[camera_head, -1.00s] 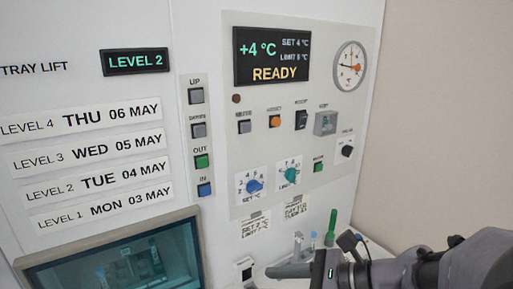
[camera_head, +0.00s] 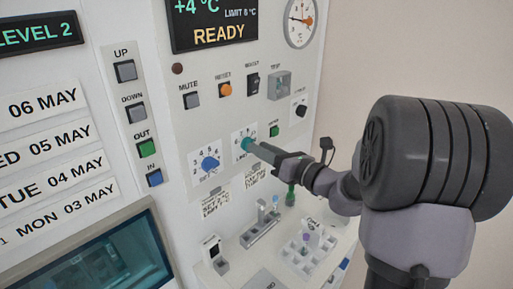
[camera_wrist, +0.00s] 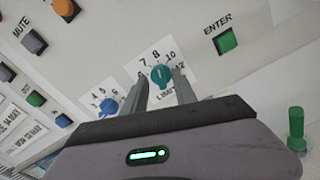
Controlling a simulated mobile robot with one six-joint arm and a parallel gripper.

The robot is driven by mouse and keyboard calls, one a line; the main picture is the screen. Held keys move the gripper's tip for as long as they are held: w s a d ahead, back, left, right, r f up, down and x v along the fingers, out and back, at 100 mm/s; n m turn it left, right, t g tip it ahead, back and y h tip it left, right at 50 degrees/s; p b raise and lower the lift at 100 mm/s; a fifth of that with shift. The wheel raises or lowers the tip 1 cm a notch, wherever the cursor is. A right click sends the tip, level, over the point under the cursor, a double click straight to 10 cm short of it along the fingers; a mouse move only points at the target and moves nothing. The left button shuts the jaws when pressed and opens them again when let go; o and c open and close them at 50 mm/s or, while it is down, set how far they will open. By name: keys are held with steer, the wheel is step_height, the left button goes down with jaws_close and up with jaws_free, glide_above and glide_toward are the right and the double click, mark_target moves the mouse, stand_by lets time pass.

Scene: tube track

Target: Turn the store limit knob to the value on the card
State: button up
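The teal limit knob (camera_head: 246,143) sits on its white dial label low on the panel. In the wrist view the knob (camera_wrist: 162,76) has a scale with 6, 7, 8, 10 and 12 around it. My gripper (camera_wrist: 161,82) is open, with one finger on each side of the knob; whether either touches it I cannot tell. In the head view my gripper (camera_head: 254,149) reaches the knob from the right. A card (camera_head: 215,205) below the blue set knob (camera_head: 209,163) has set and limit lines, its digits too blurred to read surely. The display (camera_head: 213,22) shows LIMIT 8 °C and READY.
The green enter button (camera_wrist: 226,41) is right of the knob. Mute (camera_head: 191,101) and reset (camera_head: 225,90) buttons are above. A second card (camera_head: 256,176) hangs below my gripper. A shelf with a tube rack (camera_head: 260,226) and a green-capped tube (camera_wrist: 296,125) lies below.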

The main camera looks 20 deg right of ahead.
mark_target(246, 141)
steer(key=shift+x, duration=1.1)
jaws_close()
steer(key=shift+n+b, duration=0.4)
steer(key=shift+b, duration=0.05)
steer(key=n+b, duration=0.7)
steer(key=shift+a+f, duration=0.1)
steer(key=shift+a, duration=0.15)
steer(key=shift+s, duration=0.1)
jaws_free()
